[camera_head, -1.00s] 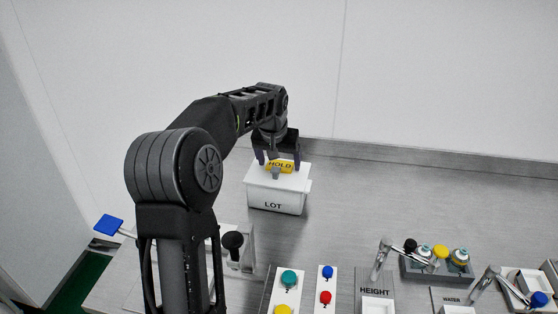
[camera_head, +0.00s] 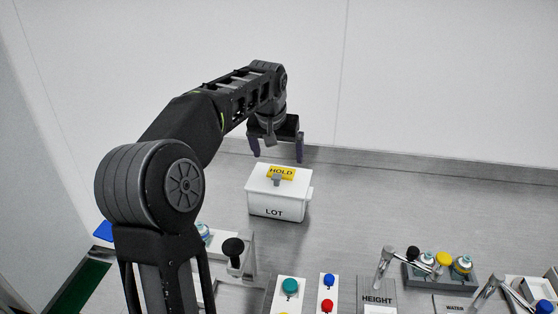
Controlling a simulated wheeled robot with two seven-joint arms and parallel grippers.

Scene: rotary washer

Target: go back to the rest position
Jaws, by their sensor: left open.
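My left gripper (camera_head: 276,150) hangs above and behind the white LOT box, fingers pointing down and spread apart. It is open with nothing between its fingers, and is clear of the box. The white box (camera_head: 278,202) is lidded and stands on the grey bench. A yellow HOLD tag (camera_head: 282,171) lies on its lid around a small grey knob (camera_head: 276,180). My right gripper is not in view.
At the front stand a panel with a teal button (camera_head: 290,286), a panel with blue and red buttons (camera_head: 327,305), a HEIGHT plate (camera_head: 377,298) with a lever, and a grey holder (camera_head: 440,277) with capped pieces. A black knob (camera_head: 233,247) is near my arm. The bench right of the box is clear.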

